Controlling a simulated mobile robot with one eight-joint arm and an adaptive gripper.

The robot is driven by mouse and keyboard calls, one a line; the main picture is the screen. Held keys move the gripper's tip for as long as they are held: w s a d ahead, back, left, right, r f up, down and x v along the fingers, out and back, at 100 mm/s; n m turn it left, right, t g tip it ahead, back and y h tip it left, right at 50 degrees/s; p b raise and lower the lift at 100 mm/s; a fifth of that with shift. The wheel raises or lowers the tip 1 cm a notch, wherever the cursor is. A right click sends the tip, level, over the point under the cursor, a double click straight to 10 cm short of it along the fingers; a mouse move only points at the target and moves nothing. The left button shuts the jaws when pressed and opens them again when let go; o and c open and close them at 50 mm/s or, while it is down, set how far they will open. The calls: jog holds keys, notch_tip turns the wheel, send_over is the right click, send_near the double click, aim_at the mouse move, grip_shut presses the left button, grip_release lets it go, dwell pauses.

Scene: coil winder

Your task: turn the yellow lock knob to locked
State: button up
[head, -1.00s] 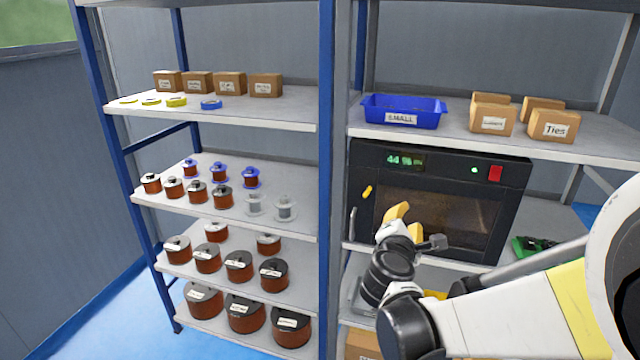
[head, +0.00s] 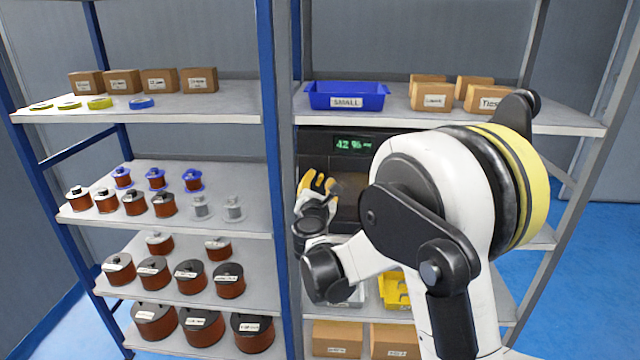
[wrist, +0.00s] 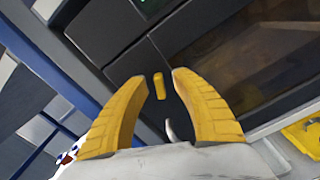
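The yellow lock knob (wrist: 158,86) is a small elongated bar on the dark front of a black cabinet (head: 314,146). In the wrist view it stands nearly upright in the picture. My gripper (wrist: 159,77) has its two yellow fingers spread, one on each side of the knob in the picture. A gap shows between each finger and the knob. How far the fingertips are from the panel is hard to tell. In the head view my gripper (head: 319,180) is in front of the cabinet's left part and hides the knob.
A pale curved handle (wrist: 171,131) sits just below the knob. The cabinet's dark window (wrist: 235,60) is to the right. A blue shelf post (head: 278,200) stands close left of my gripper. A blue bin (head: 347,95) is on the shelf above, yellow bins (head: 394,292) below.

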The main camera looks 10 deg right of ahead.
jog(key=shift+w, duration=0.25)
grip_shut()
jog(key=shift+m, duration=0.4)
jog(key=m, duration=0.5)
jog(key=shift+d, duration=0.1)
jog(key=m, duration=0.7)
jog(key=shift+f, duration=0.1)
